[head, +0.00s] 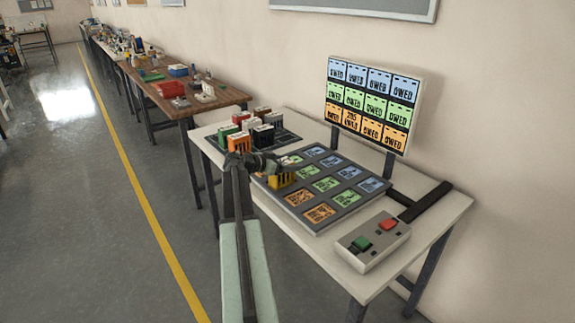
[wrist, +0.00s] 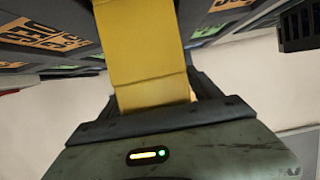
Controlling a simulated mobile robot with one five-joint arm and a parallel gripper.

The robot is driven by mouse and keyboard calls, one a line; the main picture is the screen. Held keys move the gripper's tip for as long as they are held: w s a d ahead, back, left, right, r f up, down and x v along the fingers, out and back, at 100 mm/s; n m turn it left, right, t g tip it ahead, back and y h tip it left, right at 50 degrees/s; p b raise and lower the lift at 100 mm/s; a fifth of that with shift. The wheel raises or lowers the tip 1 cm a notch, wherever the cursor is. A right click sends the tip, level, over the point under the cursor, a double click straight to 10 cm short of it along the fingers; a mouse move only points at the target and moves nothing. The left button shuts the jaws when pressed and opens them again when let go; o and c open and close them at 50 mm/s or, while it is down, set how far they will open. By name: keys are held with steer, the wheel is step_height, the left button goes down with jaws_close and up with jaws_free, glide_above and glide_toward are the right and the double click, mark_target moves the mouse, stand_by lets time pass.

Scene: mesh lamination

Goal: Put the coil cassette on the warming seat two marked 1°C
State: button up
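My gripper (head: 273,171) is over the back left part of the grey seat board (head: 338,223) in the head view. It is shut on a yellow cassette (head: 283,181), which also shows between the fingers in the wrist view (wrist: 145,55). Whether the cassette touches the board I cannot tell. The board has rows of orange, green and blue marked seats; my gripper and the cassette hide some at the back left. The seat markings are too small to read surely, so I cannot pick out 1°C. Whether the yellow cassette is the coil cassette I cannot tell.
Several coloured cassettes (head: 262,134) stand on a dark rack at the table's back left. An upright sign panel (head: 372,104) with blue, green and orange cells stands behind the board. A button box (head: 372,242) with green and red buttons sits at the front right.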

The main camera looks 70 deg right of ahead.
steer(key=shift+r, duration=0.15)
steer(key=p+v, duration=0.4)
steer(key=v, duration=0.8)
steer(key=shift+w, duration=0.1)
